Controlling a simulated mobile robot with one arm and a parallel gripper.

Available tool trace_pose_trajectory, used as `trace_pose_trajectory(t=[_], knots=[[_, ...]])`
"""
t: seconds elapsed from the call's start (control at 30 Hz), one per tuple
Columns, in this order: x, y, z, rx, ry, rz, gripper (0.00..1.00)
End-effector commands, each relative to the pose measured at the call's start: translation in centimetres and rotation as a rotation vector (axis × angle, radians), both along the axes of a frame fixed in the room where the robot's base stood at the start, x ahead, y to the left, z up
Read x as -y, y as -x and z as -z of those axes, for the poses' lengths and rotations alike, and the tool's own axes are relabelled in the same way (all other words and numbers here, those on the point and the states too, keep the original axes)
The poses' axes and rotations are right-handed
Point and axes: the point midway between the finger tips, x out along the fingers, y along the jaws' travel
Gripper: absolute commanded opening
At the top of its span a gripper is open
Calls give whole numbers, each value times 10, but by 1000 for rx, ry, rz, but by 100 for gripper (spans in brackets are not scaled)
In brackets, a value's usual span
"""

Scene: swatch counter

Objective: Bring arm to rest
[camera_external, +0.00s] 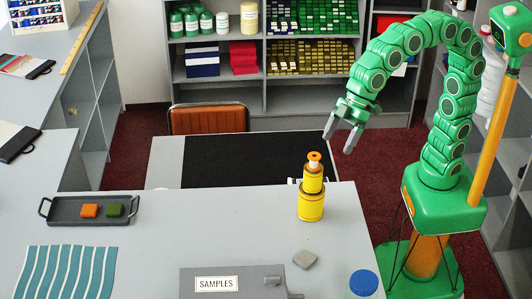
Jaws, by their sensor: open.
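My gripper (340,143) hangs at the end of my green arm, to the right of the chair and behind the counter's back edge. It points downward with its two fingers apart, and nothing shows between them. A yellow stacked object with an orange top (311,190) stands upright on the grey counter (220,225), in front of and to the left of the gripper, apart from it.
A SAMPLES box (240,282), a grey piece (305,259) and a blue lid (364,282) are near the front. Shelves (263,95) stand behind.

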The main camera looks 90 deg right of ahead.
Motion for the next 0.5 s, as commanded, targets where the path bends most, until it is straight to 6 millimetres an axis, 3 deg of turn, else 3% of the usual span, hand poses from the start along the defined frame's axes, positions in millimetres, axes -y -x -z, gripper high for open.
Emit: trace_pose_trajectory(t=[0.2, 0.5], knots=[[82, 65, 46, -160, 77, 129, 83], [174, 181, 109, -411, 175, 322, 83]])
